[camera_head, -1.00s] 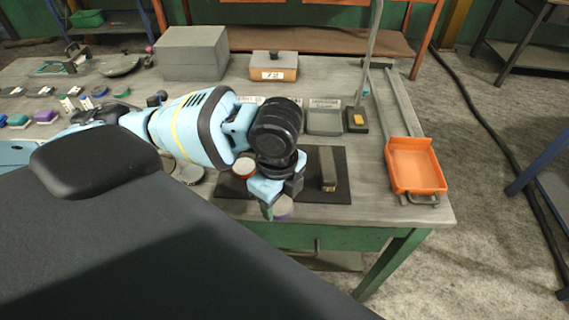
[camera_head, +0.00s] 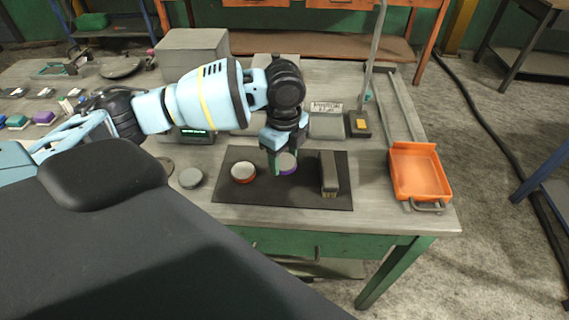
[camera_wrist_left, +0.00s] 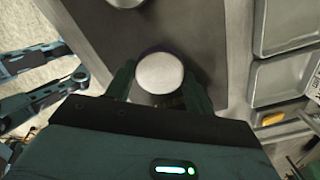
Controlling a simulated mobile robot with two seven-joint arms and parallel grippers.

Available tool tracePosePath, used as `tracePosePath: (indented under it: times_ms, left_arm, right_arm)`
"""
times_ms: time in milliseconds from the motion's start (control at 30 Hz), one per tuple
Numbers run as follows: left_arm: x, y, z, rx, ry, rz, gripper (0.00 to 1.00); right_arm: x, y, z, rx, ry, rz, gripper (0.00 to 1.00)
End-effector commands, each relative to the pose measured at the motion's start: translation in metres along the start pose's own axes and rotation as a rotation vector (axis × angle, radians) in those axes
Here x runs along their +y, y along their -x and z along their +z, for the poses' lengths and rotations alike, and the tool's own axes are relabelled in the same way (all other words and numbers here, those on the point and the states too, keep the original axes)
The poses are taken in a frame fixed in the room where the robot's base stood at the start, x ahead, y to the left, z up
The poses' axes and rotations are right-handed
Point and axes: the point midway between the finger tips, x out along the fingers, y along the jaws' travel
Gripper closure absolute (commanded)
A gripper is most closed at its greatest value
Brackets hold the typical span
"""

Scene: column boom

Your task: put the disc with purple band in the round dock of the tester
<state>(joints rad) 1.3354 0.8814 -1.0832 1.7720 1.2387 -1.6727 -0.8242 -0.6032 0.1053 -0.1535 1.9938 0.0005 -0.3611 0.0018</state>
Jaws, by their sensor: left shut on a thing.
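The disc with purple band (camera_head: 288,163) has a pale top, which also shows in the left wrist view (camera_wrist_left: 159,74). My left gripper (camera_head: 280,158) is shut on it, with a green finger on either side. The disc is over the dark mat (camera_head: 270,193); I cannot tell its height above it. A device with a lit green display, probably the tester (camera_head: 197,134), stands left of the mat, partly hidden behind my left arm. I cannot make out its round dock for certain. My right gripper does not show clearly in either view.
A disc with a red band (camera_head: 243,173) and a grey block (camera_head: 329,172) are on the mat either side of the held disc. A round grey piece (camera_head: 190,178) lies left of the mat. An orange tray (camera_head: 418,172) is at the table's right edge.

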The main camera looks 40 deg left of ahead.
Motion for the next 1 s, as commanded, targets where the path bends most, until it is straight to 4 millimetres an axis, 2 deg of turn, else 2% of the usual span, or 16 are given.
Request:
tracePosePath:
  times_ms: [67,200,300,700,733,867,1000]
  left_arm:
    - [-0.005,-0.003,0.003,0.0,0.003,0.0,0.81]
    - [-0.004,-0.025,0.003,-0.001,0.002,0.001,0.81]
    - [-0.004,-0.034,0.003,0.0,0.001,-0.002,0.81]
    - [-0.004,-0.038,0.003,0.0,0.001,-0.003,0.81]
    - [-0.004,-0.038,0.003,0.0,0.001,-0.002,0.44]
    - [-0.004,-0.038,0.003,0.0,0.001,-0.002,0.27]
    - [-0.004,-0.038,0.003,-0.001,0.001,-0.002,0.25]
  right_arm:
    - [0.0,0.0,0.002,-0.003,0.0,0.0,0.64]
    - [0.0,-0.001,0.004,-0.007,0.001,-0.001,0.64]
    - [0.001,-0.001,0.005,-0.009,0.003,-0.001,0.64]
    - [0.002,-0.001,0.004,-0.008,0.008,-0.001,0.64]
    - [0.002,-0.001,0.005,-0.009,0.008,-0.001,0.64]
    - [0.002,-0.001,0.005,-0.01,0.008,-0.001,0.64]
    - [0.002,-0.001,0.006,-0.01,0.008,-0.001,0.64]
